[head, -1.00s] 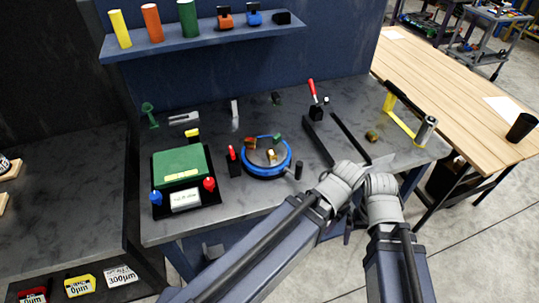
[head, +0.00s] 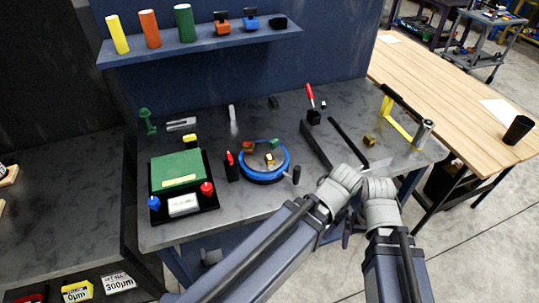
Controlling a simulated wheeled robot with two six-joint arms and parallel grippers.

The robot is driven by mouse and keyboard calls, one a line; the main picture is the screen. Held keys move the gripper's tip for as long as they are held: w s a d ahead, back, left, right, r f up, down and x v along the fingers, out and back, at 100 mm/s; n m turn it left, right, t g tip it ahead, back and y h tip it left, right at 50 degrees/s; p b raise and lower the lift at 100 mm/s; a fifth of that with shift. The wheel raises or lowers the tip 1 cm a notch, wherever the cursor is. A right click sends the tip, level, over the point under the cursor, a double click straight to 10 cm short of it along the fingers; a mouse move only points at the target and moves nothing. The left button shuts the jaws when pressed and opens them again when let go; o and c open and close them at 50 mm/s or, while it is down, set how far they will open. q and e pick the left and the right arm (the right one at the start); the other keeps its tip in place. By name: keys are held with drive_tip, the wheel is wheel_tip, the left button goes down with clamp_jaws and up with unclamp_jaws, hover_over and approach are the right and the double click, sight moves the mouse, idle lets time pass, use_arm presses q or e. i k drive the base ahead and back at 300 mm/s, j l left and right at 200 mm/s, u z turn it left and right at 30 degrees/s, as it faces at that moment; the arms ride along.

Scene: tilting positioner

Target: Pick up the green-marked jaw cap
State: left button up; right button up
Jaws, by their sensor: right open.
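Another small green piece (head: 274,143) sits on the blue-rimmed round positioner (head: 264,178). My right gripper (head: 347,232) shows only as small dark parts between my arm links, below the bench's front edge. It is open, holds nothing that I can see, and is well apart from both pieces. My left gripper is out of view.
A green box on a black base (head: 212,170) stands left of the positioner. A red-handled clamp (head: 312,108), dark bars (head: 315,146) and a yellow-framed tool (head: 400,122) stand to the right. A shelf (head: 205,44) overhangs the back.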

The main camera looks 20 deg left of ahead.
sight(368, 139)
drive_tip(key=i+l+u, duration=0.4)
drive_tip(key=i, duration=0.15)
drive_tip(key=i+l+u, duration=0.4)
drive_tip(key=i+l, duration=0.05)
drive_tip(key=i, duration=0.05)
